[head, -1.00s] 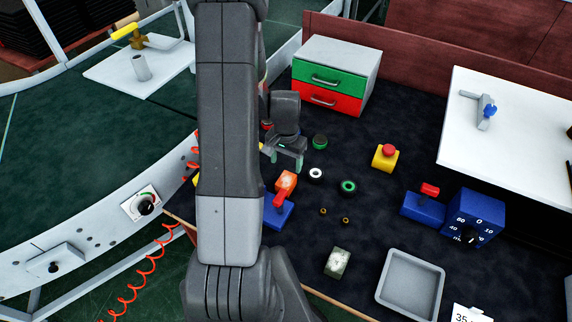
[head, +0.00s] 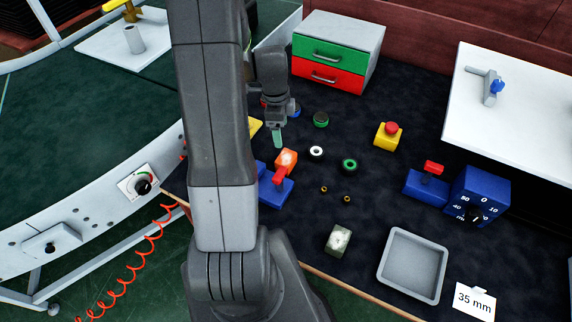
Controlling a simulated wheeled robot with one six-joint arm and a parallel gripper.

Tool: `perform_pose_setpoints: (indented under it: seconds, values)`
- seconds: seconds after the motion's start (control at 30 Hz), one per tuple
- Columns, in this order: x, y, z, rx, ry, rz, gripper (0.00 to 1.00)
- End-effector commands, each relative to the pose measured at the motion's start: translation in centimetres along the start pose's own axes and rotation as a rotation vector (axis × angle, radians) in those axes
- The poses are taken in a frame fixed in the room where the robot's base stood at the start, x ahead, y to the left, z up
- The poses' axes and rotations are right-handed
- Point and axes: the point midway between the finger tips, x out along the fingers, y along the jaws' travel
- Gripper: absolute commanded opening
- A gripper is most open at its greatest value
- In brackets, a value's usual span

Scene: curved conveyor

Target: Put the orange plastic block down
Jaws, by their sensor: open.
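The orange plastic block (head: 287,158) rests on the dark table mat, with a pale patch on its top. It sits just behind a blue switch box with a red lever (head: 276,188). My gripper (head: 277,140) is above and behind the block, pointing down, seen nearly edge-on. It is open, with nothing visible between its fingers, and appears apart from the block. My arm covers the area left of the block.
A yellow box with a red button (head: 388,136), a blue dial box (head: 477,206), a grey tray (head: 412,265) and a drawer unit (head: 337,52) stand around.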

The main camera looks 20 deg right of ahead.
Motion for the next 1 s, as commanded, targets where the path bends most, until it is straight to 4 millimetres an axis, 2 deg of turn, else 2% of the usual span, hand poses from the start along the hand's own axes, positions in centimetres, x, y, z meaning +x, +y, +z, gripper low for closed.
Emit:
perform_pose_setpoints:
  seconds: [0.2, 0.37, 0.47, 0.8, 1.0]
  values:
    - [-0.3, 0.0, 0.3, 0.264, 0.023, 0.0, 0.75]
    - [-0.2, 0.0, 0.3, 0.335, 0.029, 0.002, 0.75]
    - [0.8, 0.1, 0.2, 0.341, 0.031, 0.004, 0.75]
    - [6.4, 0.1, 0.0, 0.338, 0.031, 0.004, 0.75]
    - [8.0, 0.1, 0.0, 0.338, 0.03, 0.002, 0.75]
